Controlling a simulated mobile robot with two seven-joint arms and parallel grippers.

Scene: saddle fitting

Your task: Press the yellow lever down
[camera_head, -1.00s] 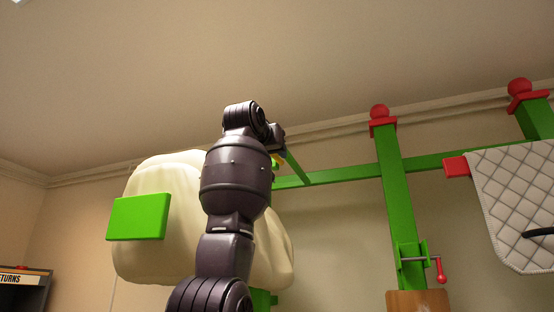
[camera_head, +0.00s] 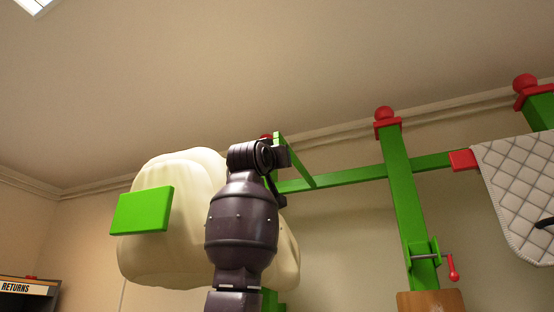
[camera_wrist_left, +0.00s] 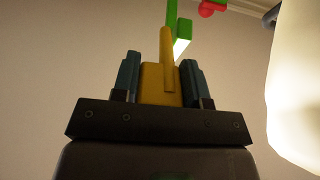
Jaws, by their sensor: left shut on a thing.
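In the left wrist view the yellow lever (camera_wrist_left: 160,85) stands between the two teal fingers of my left gripper (camera_wrist_left: 161,62). The gripper is shut on it, and a narrow yellow bar rises past the fingertips. In the head view my left arm comes up in front of a large cream padded form and covers the lever. The gripper itself is mostly hidden there behind the wrist. My right gripper is not in view.
The cream form (camera_head: 175,180) carries a green block (camera_head: 141,210). A green rail (camera_head: 345,176) runs right to a green post (camera_head: 402,180) with a red-handled crank (camera_head: 453,268). A quilted pad (camera_head: 515,180) hangs at the right. A returns shelf (camera_head: 25,288) stands lower left.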

